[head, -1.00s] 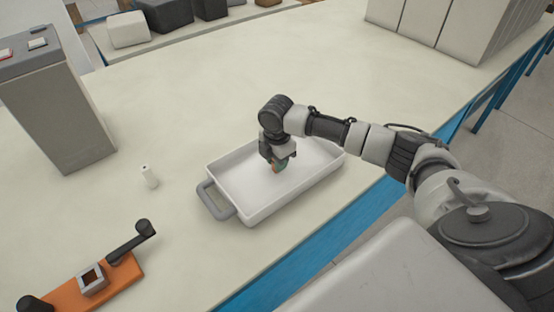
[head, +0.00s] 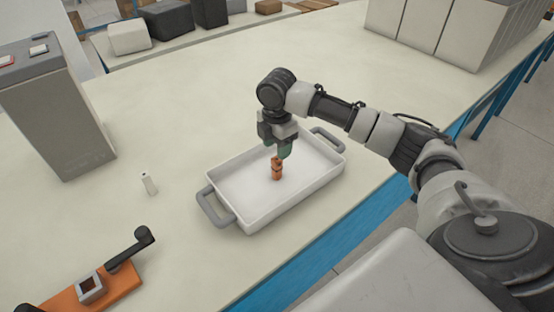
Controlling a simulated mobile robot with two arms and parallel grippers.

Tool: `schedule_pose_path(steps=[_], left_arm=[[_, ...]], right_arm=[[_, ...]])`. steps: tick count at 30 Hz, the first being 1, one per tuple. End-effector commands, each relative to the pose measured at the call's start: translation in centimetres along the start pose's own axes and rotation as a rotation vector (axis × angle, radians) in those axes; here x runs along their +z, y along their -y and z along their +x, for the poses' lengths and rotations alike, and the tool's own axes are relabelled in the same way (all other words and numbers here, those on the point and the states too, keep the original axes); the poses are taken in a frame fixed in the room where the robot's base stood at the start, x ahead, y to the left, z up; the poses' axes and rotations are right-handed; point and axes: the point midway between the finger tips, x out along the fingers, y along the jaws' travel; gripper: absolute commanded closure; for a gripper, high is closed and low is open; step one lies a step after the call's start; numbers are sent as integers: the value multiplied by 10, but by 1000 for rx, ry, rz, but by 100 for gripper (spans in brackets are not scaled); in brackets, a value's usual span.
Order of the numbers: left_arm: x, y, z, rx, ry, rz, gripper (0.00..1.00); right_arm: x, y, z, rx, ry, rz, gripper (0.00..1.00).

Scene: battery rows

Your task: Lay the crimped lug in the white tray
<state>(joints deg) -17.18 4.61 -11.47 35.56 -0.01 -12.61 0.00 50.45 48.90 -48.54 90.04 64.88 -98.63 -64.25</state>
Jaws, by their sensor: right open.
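The white tray (head: 238,214) with grey handles stands on the pale worktop in the middle of the view. The copper-coloured lug (head: 277,170) is inside the tray, near its middle, and looks upright from here. My right gripper (head: 284,151) is open just above the lug, its green-tipped fingers close to the lug's top. I cannot tell whether they still touch it. My left gripper is not in view.
An orange crimping tool (head: 112,284) with black handles lies at the lower left. A small white cylinder (head: 149,184) stands left of the tray. A grey battery block (head: 60,115) stands at the left, and large pale blocks (head: 440,28) at the back right. Worktop behind the tray is clear.

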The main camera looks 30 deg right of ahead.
Motion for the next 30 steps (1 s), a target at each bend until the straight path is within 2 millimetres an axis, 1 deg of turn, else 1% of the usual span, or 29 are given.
schedule_pose_path(steps=[1,3,6,9,26,30], left_arm=[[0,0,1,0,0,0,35],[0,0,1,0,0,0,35],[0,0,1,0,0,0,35],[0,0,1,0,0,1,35],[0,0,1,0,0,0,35],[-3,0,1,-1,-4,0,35]], right_arm=[[0,0,-10,2,0,-1,49],[0,0,-20,1,-1,-1,49],[0,0,-30,2,0,-1,49],[0,0,-34,-1,0,-1,49],[0,0,-35,-1,0,0,49],[0,0,-35,-2,0,0,49]])
